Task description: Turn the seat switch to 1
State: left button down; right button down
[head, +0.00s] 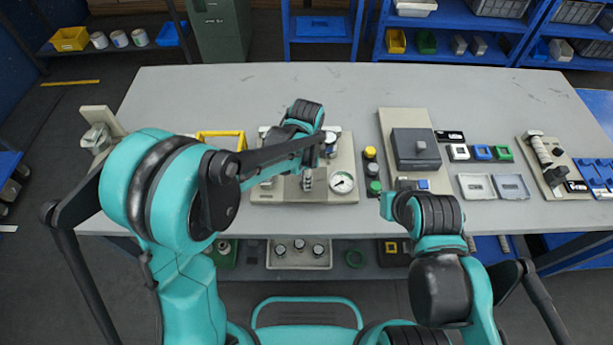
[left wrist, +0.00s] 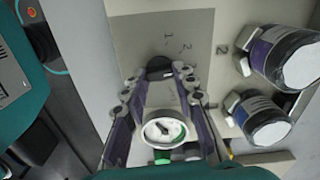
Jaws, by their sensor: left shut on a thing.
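My left gripper (left wrist: 158,86) shows in the left wrist view, with its two purple-and-grey fingers closed around a grey part. That part stands at a beige panel (left wrist: 205,25) with a grey plate (left wrist: 150,28) marked 1, 2 and 3. I take it to be the seat switch (left wrist: 158,95); the fingers hide its sides, and its exact setting cannot be read. A round white face with a dark mark and green edge (left wrist: 165,131) shows between the fingers. My right gripper cannot be made out.
A gauge (head: 342,182) sits on the unit's front right. A grey box (head: 415,148) stands further right. The table's back (head: 230,88) is clear.

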pick_arm(q)
jog(key=n, duration=0.6)
jog(key=shift+w, duration=0.1)
jog(key=n, duration=0.6)
jog(key=shift+p, duration=0.4)
jog(key=shift+a+n, duration=0.1)
jog(key=shift+n, duration=0.2)
jog(key=c, duration=1.2)
grip_release()
notch_tip(320, 180, up, 12)
